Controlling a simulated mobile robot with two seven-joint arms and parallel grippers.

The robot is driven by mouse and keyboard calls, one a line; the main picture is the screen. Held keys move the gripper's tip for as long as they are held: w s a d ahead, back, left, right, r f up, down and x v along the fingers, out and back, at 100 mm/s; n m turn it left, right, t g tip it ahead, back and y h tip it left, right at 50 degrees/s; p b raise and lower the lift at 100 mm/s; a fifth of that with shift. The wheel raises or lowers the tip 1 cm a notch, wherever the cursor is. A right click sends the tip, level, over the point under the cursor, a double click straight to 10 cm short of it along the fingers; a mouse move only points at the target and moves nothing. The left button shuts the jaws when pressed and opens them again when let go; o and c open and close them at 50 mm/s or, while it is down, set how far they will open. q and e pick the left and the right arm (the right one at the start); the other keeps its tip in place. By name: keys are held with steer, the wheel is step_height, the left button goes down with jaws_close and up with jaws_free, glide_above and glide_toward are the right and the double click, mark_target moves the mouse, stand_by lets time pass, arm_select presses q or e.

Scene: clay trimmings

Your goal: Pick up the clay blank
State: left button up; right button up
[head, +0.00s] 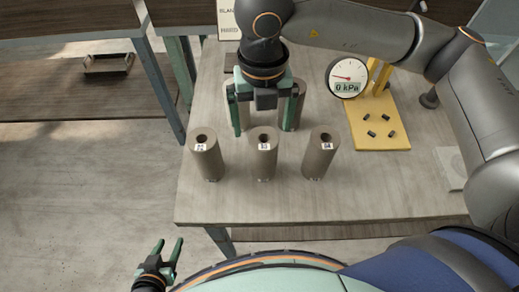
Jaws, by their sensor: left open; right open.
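Several grey-brown upright cylinders, each with a hole in the top, stand on the table. Three are in the front row: left (209,164), middle (263,164) and right (318,163), each with a small white label near its rim. At least two more stand behind them, largely hidden by my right gripper. I cannot tell which cylinder is the clay blank. My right gripper (268,117) is open, pointing down over the back row behind the front middle cylinder; contact cannot be told. My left gripper (170,243) is open and empty, low in front of the table's left side.
A yellow board (397,142) with several small dark pegs and a round gauge (347,77) reading 0 kPa stands at the right. A partly hidden sign (227,20) is at the back. The table (240,206) is bare along its front edge. A tray (108,63) lies at far left.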

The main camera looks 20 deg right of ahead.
mark_target(263, 136)
step_height(263, 136, down, 5)
steer(key=shift+s, duration=0.1)
steer(key=shift+s+d+f+p, duration=0.15)
steer(key=shift+f+p, duration=0.2)
steer(key=shift+f, duration=1)
steer(key=shift+s+a+f+p, duration=0.1)
steer(key=shift+f+p, duration=0.25)
steer(key=shift+f, duration=1)
steer(key=shift+c, duration=0.4)
jaws_close()
steer(key=shift+r, duration=0.1)
